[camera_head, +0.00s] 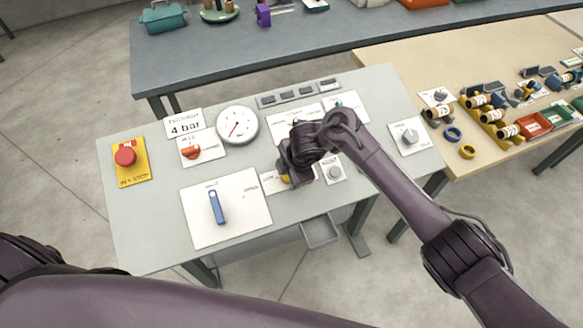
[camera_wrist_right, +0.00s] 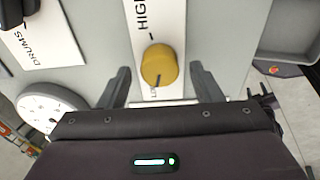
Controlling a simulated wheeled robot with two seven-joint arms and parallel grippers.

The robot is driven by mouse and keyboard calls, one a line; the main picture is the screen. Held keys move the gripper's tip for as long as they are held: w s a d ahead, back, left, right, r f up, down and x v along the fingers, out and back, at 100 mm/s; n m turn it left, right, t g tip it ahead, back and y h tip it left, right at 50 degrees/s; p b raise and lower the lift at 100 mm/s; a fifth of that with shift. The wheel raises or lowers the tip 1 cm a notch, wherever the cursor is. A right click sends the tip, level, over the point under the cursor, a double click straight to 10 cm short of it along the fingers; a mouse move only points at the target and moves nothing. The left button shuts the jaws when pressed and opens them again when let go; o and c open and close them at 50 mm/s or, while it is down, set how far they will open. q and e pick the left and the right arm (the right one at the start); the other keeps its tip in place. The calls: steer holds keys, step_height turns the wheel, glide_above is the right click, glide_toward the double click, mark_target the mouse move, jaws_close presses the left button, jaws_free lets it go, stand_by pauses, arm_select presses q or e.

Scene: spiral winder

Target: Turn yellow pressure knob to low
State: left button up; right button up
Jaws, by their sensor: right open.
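The yellow pressure knob (camera_wrist_right: 158,63) sits on a white plate (camera_wrist_right: 172,25) in the right wrist view. The word HIGH is printed above it, and part of a second label shows below it. A dark line on the knob's lower edge points down towards that partly hidden label. My right gripper (camera_wrist_right: 162,84) is open, with one finger on each side of the knob and a gap at both sides. In the head view the right gripper (camera_head: 291,170) covers most of the yellow knob (camera_head: 285,179). My left gripper is out of view.
The grey panel table (camera_head: 150,235) also carries a red stop button (camera_head: 125,156), an orange-red knob (camera_head: 190,152), a round gauge (camera_head: 238,126), a blue lever (camera_head: 216,207) and grey knobs (camera_head: 335,172) close to the right gripper. A wooden table (camera_head: 420,60) with parts stands at right.

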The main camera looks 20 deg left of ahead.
steer(key=v, duration=0.7)
stand_by(0.4)
